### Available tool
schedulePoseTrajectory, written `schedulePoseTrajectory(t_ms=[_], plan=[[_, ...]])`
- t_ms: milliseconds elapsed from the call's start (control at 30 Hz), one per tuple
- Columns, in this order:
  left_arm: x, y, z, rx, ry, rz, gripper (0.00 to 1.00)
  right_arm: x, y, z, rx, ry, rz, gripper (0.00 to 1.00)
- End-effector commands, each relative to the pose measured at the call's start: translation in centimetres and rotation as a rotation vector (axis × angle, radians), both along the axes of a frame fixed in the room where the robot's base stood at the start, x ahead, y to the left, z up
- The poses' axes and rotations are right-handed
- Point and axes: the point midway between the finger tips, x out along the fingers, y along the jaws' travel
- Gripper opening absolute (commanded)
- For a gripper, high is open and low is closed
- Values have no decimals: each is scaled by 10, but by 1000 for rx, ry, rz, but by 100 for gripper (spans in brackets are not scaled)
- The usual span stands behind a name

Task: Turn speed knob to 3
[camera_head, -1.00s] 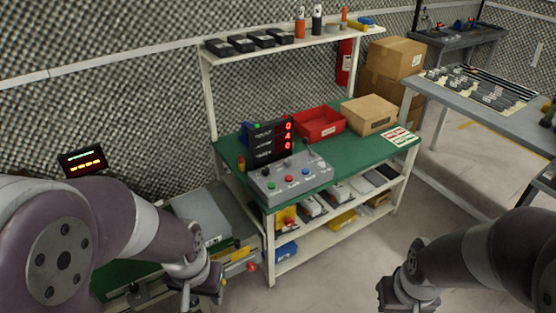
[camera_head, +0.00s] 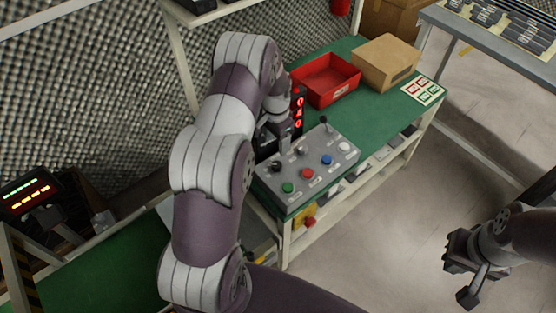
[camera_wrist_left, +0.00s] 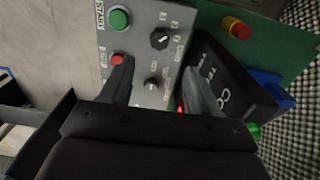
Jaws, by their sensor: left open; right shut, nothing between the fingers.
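The grey control panel (camera_head: 272,187) stands on the green bench. Its black knob (camera_head: 276,165) is at the left, above a green button (camera_head: 288,187); it also shows in the left wrist view (camera_wrist_left: 159,38) with marks around it. A second, smaller knob (camera_wrist_left: 152,85) appears between my left fingers in that view. I cannot read which knob is labelled speed. My left gripper (camera_head: 283,146) is open over the panel; contact cannot be judged. The display (camera_head: 298,113) with red digits is partly hidden by my left arm. My right gripper (camera_head: 464,273) is shut and empty over the floor.
Red (camera_head: 307,174), blue (camera_head: 327,160) and white (camera_head: 344,146) buttons and a small lever (camera_head: 324,122) share the panel. A red bin (camera_head: 328,82) and cardboard box (camera_head: 385,62) stand behind. A red-and-yellow button (camera_wrist_left: 236,28) is close by in the left wrist view.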

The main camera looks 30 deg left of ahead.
Motion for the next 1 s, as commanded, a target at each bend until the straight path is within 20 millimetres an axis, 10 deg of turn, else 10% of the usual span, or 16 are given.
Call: schedulePoseTrajectory(t_ms=[400,833,1000], plan=[[0,-1,-95,0,0,1,61,0,0,8,0,0,0,0],[0,-1,-111,1,-4,1,61,0,0,8,0,0,0,0],[0,-1,-111,1,-4,1,12,0,0,8,0,0,0,0]])
